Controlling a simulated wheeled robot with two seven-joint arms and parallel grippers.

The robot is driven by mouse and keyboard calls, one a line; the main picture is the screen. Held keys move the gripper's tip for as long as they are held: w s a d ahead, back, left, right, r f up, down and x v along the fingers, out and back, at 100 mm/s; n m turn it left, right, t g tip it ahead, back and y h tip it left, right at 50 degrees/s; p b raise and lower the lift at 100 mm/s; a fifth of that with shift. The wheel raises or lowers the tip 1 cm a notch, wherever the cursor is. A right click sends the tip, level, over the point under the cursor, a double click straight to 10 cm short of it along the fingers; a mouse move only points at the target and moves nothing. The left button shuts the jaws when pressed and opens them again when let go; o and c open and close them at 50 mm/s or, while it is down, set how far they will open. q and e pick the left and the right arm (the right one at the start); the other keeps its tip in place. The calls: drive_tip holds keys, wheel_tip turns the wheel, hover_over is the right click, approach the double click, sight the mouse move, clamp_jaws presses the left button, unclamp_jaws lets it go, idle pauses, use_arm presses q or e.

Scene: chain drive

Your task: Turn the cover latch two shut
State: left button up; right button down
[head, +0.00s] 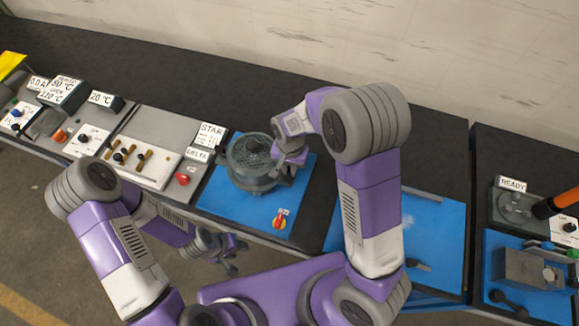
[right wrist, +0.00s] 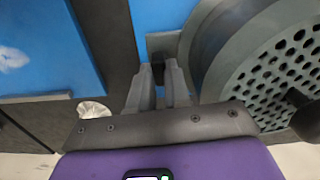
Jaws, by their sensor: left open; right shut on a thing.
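The round grey-green cover (head: 250,160) with a perforated top and a dark central knob sits on a blue mat. It also shows at the right of the right wrist view (right wrist: 285,62). My right gripper (head: 290,160) is at the cover's right side. In the right wrist view its fingers (right wrist: 160,76) are shut on a small dark latch (right wrist: 158,72) beside the cover's rim. The latch is mostly hidden between the fingertips, so its angle is unclear. My left gripper (head: 230,252) is open and empty, low in front of the bench edge, away from the cover.
A red and yellow rotary switch (head: 281,221) stands on the blue mat (head: 240,210) in front of the cover. STAR and DELTA signs (head: 211,133) stand to the left, near a red knob (head: 183,179). A READY panel (head: 512,183) stands far right.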

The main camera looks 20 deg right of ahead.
drive_tip(key=n+b, duration=0.1)
drive_tip(key=n, duration=0.3)
drive_tip(key=shift+d, duration=0.1)
drive_tip(key=n+b, duration=0.1)
drive_tip(key=n, duration=0.3)
drive_tip(key=shift+d+n, duration=0.1)
drive_tip(key=shift+n, duration=0.3)
drive_tip(key=n, duration=0.3)
drive_tip(key=shift+w+d+n, duration=0.1)
drive_tip(key=shift+d+n, duration=0.05)
drive_tip(key=shift+n, duration=2.35)
drive_tip(key=c, duration=1.4)
unclamp_jaws()
drive_tip(key=shift+o, duration=0.2)
wheel_tip(320, 180, up, 8)
drive_tip(key=shift+f, duration=0.15)
